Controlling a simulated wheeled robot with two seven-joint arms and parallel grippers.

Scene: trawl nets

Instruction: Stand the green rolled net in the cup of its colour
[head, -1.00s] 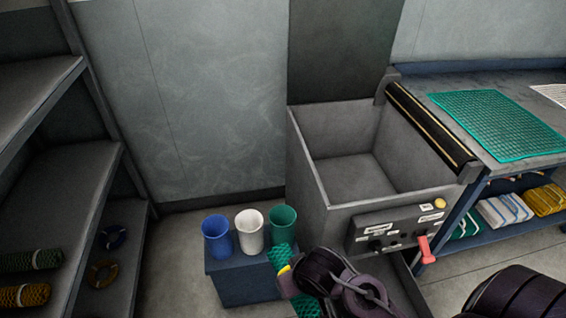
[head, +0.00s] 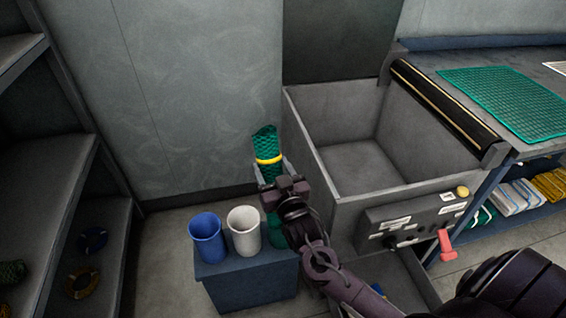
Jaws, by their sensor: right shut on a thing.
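The green rolled net (head: 265,142) has a yellow band around it and stands nearly upright, tilted slightly to the left. My right gripper (head: 270,172) is shut on it below the band. The roll is above the green cup (head: 273,230), which is largely hidden behind my gripper and wrist. I cannot tell whether the roll's lower end is inside the cup. The white cup (head: 244,231) and the blue cup (head: 207,238) stand to the left on the same blue stand (head: 248,284). My left gripper is not in view.
A grey open bin (head: 355,165) with a control panel and red handle (head: 446,244) stands right of the cups. A bench (head: 440,66) holds a flat green net (head: 503,100). Shelves (head: 45,190) with rolls and rings line the left.

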